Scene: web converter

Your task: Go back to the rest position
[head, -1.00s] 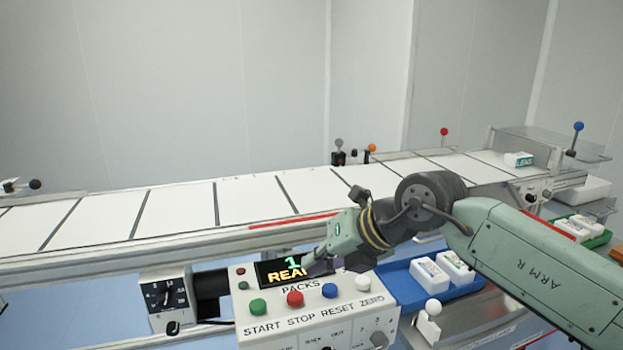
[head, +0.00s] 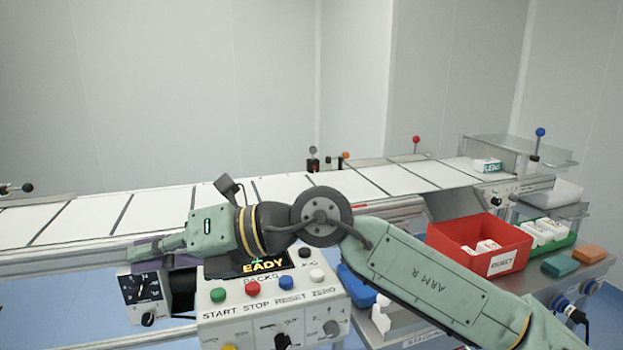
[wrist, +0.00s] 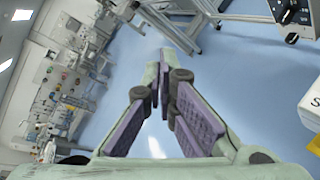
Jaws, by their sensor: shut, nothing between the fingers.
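My gripper (head: 135,252) is at the left end of my arm in the head view, just above the black dial box (head: 145,292) and in front of the conveyor's near rail. In the wrist view my gripper (wrist: 160,92) has its purple-padded fingers brought together at the tips, with nothing between them. Blue floor shows beyond the fingertips.
The white conveyor (head: 150,212) runs behind my arm, with a LENS pack (head: 487,165) at its far right. A red REJECT bin (head: 480,240) and a green tray (head: 545,252) stand at right. A blue tray (head: 355,288) is partly hidden by my arm. Open floor lies at lower left.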

